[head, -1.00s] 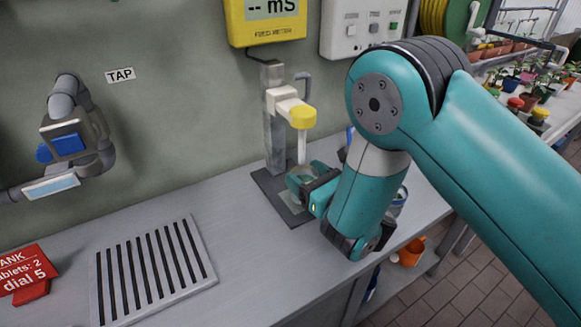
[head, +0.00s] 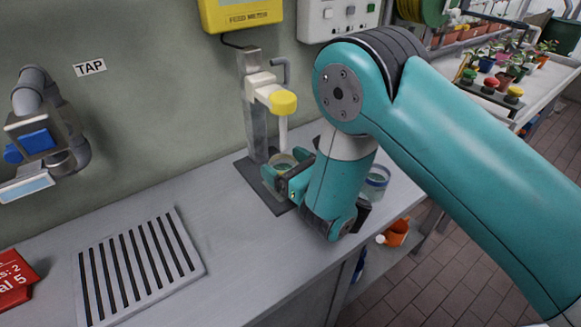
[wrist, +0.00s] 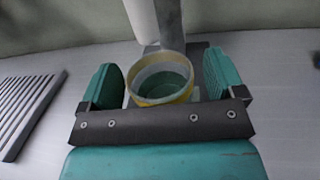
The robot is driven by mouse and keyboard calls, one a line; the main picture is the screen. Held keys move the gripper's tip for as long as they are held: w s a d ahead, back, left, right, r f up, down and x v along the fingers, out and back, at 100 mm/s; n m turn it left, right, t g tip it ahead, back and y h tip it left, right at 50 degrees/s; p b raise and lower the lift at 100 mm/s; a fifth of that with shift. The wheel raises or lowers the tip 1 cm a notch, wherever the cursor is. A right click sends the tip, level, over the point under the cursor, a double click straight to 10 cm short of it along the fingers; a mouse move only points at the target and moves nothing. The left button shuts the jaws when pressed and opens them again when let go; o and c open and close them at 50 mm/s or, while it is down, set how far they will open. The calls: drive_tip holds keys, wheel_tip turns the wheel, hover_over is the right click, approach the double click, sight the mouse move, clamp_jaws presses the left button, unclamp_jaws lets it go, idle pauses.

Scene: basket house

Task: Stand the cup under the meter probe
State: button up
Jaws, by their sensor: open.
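The cup (wrist: 163,86), with a yellowish rim and greenish liquid inside, stands upright between my open fingers in the wrist view. In the head view its rim (head: 284,161) shows, with the rest mostly hidden by my gripper (head: 286,172). A finger stands on each side of the cup, with visible gaps in the wrist view (wrist: 165,80). The meter probe (head: 283,128), white with a yellow cap, hangs from its stand (head: 255,105) just above the cup. The cup appears to be over the stand's dark base plate (head: 247,166).
A glass jar (head: 377,178) stands on the bench right of my gripper. A slotted drain plate (head: 137,265) lies at left, below the tap (head: 45,130). The yellow meter (head: 240,12) hangs on the wall. The bench between plate and stand is clear.

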drive_tip(key=shift+r, duration=0.15)
drive_tip(key=b+v, duration=0.6)
drive_tip(key=v, duration=0.6)
drive_tip(key=shift+b, duration=0.35)
